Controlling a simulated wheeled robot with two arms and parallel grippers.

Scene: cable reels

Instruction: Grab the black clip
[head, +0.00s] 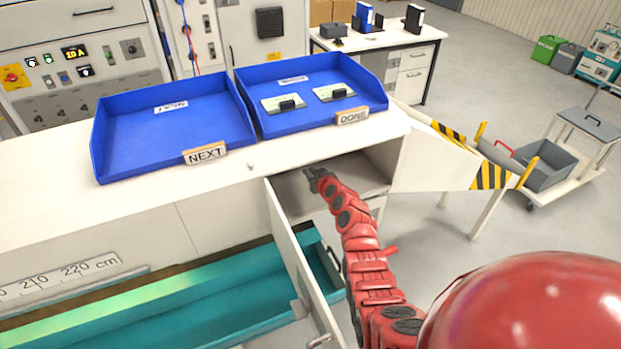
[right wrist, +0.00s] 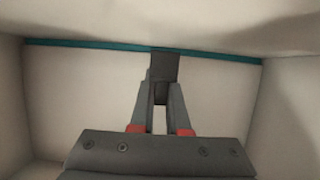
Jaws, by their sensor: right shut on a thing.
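My right gripper (head: 316,177) reaches into the open cupboard (head: 362,171) under the worktop. In the right wrist view my right gripper (right wrist: 160,88) is shut on the black clip (right wrist: 165,66), a small dark block between the fingertips. The clip is inside the pale compartment, in front of its back wall. I cannot tell whether it touches a surface. In the head view the clip cannot be told apart from the dark fingertips. My left gripper is not in view.
The cupboard door (head: 291,248) stands open left of my right arm. Above are an empty blue NEXT tray (head: 170,128) and a blue DONE tray (head: 300,75) holding two cards with black pieces. A teal trough (head: 190,305) lies below. A striped barrier (head: 489,176) stands right.

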